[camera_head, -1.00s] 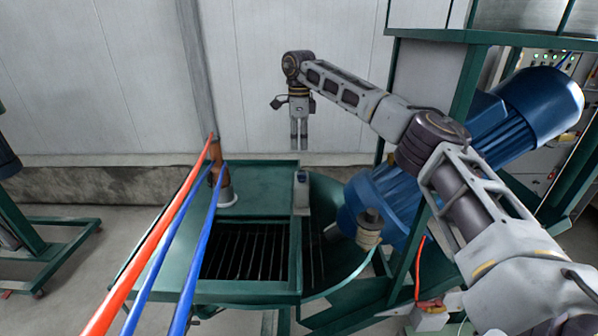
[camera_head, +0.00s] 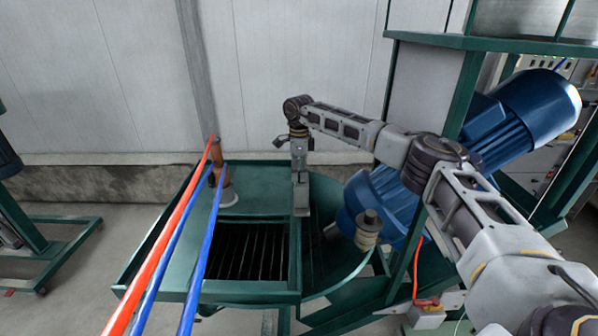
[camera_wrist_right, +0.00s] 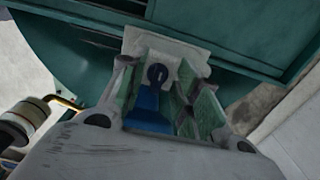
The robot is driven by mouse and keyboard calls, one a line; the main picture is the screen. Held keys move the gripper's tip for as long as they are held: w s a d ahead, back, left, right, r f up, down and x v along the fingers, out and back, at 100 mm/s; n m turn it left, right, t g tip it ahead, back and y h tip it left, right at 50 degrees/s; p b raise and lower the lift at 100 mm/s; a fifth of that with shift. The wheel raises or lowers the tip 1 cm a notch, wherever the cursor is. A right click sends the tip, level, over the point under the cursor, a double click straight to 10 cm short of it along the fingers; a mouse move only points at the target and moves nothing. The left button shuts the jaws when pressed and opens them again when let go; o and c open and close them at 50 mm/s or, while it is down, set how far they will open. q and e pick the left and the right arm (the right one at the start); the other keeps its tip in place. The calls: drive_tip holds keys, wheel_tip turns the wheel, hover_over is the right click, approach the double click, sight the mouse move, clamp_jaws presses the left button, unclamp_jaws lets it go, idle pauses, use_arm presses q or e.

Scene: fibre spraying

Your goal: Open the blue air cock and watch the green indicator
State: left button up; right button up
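The blue air cock (camera_wrist_right: 149,103) shows in the right wrist view, in front of a pale mounting block (camera_wrist_right: 190,50). My right gripper (camera_wrist_right: 166,85) is open, with its fingers on either side of the cock; whether they touch it I cannot tell. In the head view my right gripper (camera_head: 300,172) points straight down over the cock's place on the green frame and hides the cock. The lower part of the pale block (camera_head: 301,211) shows just below the fingers. My left gripper is not in view. I cannot make out a green indicator.
A green machine frame (camera_head: 262,188) with a dark grating (camera_head: 245,250) lies around the gripper. A large blue motor (camera_head: 535,105) stands to the right. One red hose (camera_head: 165,230) and two blue hoses run at the left. A control panel shows partly at the upper right.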

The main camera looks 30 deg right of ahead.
drive_tip(key=shift+f, duration=0.15)
clamp_jaws()
drive_tip(key=shift+m, duration=0.3)
idle(0.3)
drive_tip(key=m, duration=0.3)
drive_tip(key=shift+w+m+p, duration=0.1)
drive_tip(key=shift+m+p, duration=0.2)
drive_tip(key=shift+p, duration=0.05)
drive_tip(key=m, duration=0.4)
drive_tip(key=shift+w+d+m+p, duration=0.1)
drive_tip(key=shift+d+m+p, duration=0.15)
drive_tip(key=shift+m+p, duration=0.05)
drive_tip(key=m, duration=0.4)
drive_tip(key=shift+d+m, duration=0.15)
drive_tip(key=shift+m, duration=0.15)
drive_tip(key=shift+d+m+p, duration=0.2)
drive_tip(key=shift+m+p, duration=0.25)
drive_tip(key=shift+m, duration=1.75)
